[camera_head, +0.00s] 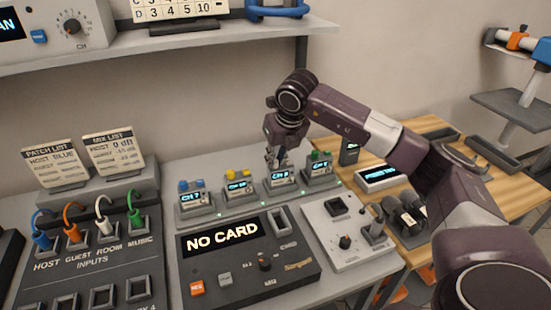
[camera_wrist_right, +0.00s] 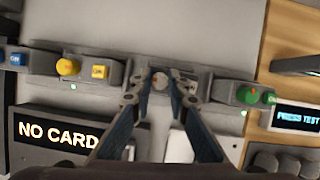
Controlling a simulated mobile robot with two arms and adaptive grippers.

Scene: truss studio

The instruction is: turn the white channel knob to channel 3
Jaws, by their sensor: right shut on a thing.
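My right gripper (camera_head: 277,160) reaches down from above onto the third of the small channel boxes in the row. In the right wrist view its fingers (camera_wrist_right: 160,82) are closed on a small pale, white knob (camera_wrist_right: 160,84) on top of a grey box (camera_wrist_right: 199,75). In the head view the fingers cover this knob. That box's display (camera_head: 281,177) glows blue, but its channel number is too small to read surely. My left gripper is not in view.
Boxes with blue (camera_head: 190,186), yellow (camera_head: 237,174) and green (camera_head: 319,155) knobs flank the gripped one. A "NO CARD" console (camera_head: 300,275) lies in front, with a light grey joystick panel (camera_head: 335,262) to its right. A shelf (camera_head: 170,43) runs above the bench.

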